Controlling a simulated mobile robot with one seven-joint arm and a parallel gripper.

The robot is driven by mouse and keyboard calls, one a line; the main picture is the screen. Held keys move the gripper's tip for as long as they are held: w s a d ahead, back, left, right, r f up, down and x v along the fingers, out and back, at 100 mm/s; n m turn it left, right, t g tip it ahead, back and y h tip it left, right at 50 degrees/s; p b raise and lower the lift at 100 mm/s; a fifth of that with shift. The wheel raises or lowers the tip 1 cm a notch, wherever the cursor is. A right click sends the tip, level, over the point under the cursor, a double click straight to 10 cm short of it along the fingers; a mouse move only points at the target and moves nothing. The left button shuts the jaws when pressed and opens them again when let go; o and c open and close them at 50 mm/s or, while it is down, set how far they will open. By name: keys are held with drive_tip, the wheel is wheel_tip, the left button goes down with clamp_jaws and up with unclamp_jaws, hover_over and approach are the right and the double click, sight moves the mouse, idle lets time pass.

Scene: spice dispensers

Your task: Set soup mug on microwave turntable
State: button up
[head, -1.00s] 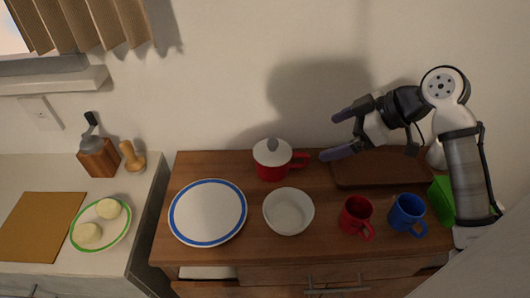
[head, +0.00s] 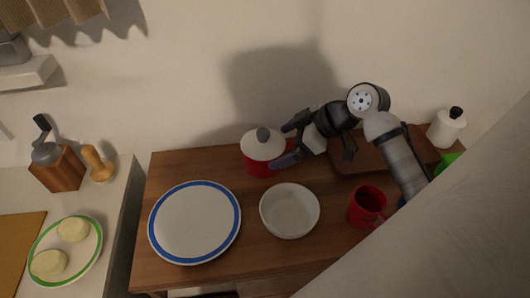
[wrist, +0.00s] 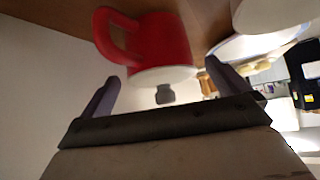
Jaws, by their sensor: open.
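The soup mug (head: 257,168) is red with a white lid and grey knob. It stands at the back of the wooden cabinet top, behind the plate and bowl. My gripper (head: 289,141) is open and empty, close to the right of the mug. In the head view its fingers hide the handle side. In the wrist view the mug (wrist: 160,42) appears upside down with its handle to the left, ahead of and between the open fingers (wrist: 160,76). I cannot tell whether they touch it. No microwave or turntable is recognizable in these views.
A blue-rimmed plate (head: 195,222) and white bowl (head: 289,211) stand in front. A red mug (head: 366,205) is at right. A brown board (head: 365,160) lies under my arm. A white bottle (head: 446,128) stands at the far right. The left counter holds a grinder (head: 57,165).

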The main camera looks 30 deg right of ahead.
sight(257, 169)
drive_tip(key=shift+p+x, duration=1.15)
drive_tip(key=shift+x, duration=1.6)
drive_tip(key=shift+w+d, duration=0.1)
drive_tip(key=shift+d, duration=0.05)
drive_tip(key=c, duration=1.2)
